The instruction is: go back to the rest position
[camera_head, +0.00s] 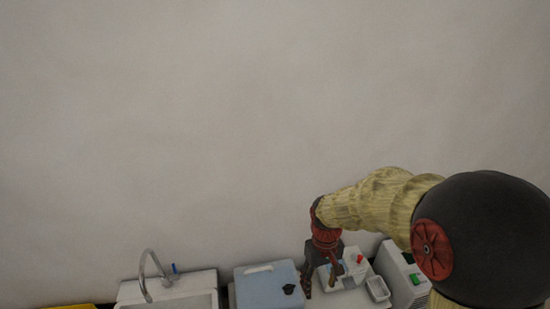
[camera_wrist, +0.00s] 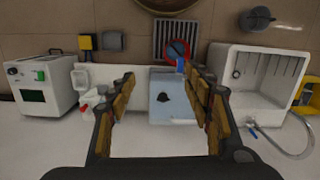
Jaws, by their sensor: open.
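My gripper (camera_head: 321,284) hangs down at the end of my arm in the head view, over the bench at the lower right of centre. It also shows in the wrist view (camera_wrist: 165,97), where its two fingers stand wide apart with nothing held between them. A pale blue box (camera_head: 267,284) with a black knob lies just left of my gripper in the head view. In the wrist view the blue box (camera_wrist: 168,83) appears beyond and between the fingers. I cannot tell the exact height of the fingertips above the bench.
A white sink (camera_head: 190,288) with a curved tap (camera_head: 146,277) stands at the left. A white machine (camera_head: 403,272) with a green button stands at the right, beside a small white tray (camera_head: 377,288). A yellow item (camera_head: 68,306) shows at lower left. The wall above is bare.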

